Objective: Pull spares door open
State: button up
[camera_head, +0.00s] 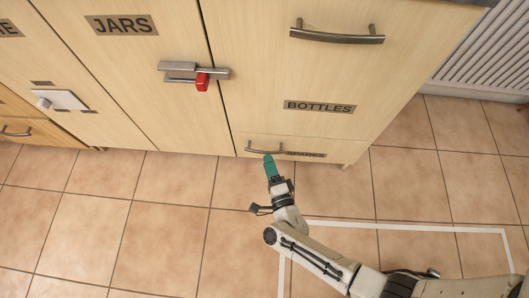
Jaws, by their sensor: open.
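The spares door (310,148) is the low, narrow wooden front at the bottom of the right cabinet, below the BOTTLES front. It looks closed, flush with the cabinet. Its label SPARES is partly legible to the right of its handle. The dark metal bar handle (262,151) is at the door's left part. My gripper (269,160) has teal fingers and is just below and in front of this handle, overlapping its lower edge in the picture. I cannot tell whether it touches the handle. The gripper is open, and nothing is seen in it.
The BOTTLES front (330,85) with a bar handle (337,35) is above. The JARS door (130,70) is to the left, with a metal latch and red piece (202,81) across the seam. A white louvred panel (490,60) stands at right. Tiled floor (150,220) in front is clear.

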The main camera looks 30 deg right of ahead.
aim_at(265, 153)
jog(key=shift+b+x, duration=0.55)
jog(key=shift+x, duration=2)
jog(key=shift+c, duration=0.3)
grip_shut()
